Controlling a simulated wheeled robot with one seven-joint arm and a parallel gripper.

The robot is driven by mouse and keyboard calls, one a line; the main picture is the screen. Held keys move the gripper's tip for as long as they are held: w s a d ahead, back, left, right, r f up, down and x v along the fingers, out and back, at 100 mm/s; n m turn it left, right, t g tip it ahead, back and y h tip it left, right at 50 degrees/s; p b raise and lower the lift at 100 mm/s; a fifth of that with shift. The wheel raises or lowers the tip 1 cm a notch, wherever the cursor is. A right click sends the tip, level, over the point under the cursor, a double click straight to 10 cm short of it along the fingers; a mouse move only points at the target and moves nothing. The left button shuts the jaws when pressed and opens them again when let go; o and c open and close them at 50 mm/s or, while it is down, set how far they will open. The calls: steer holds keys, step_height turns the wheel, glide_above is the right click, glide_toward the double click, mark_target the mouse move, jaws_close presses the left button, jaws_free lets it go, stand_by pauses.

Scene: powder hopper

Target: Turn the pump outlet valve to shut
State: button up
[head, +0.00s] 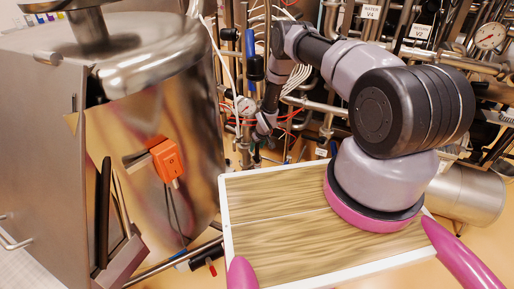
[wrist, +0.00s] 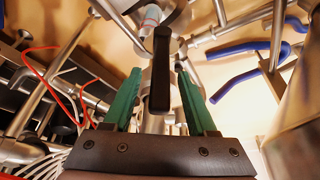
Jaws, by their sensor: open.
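In the wrist view a black lever handle (wrist: 160,70) on metal pipework stands between the two green fingers of my gripper (wrist: 158,73). The fingers are open, with a visible gap on each side of the lever. No label shows on this lever, so I cannot tell from the picture alone whether it is the pump outlet valve. In the head view my arm reaches into the pipework, and my gripper (head: 256,155) is small and partly hidden among pipes. The lever cannot be made out there.
Blue handles (wrist: 238,48) are at the right of the wrist view. Red and white cables run at its left. In the head view a steel hopper (head: 165,110) with an orange box (head: 166,160) stands left. A pressure gauge (head: 490,36) and steel cylinder (head: 470,195) are right.

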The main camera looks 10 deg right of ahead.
steer(key=shift+f, duration=0.1)
jaws_close()
stand_by(1.4)
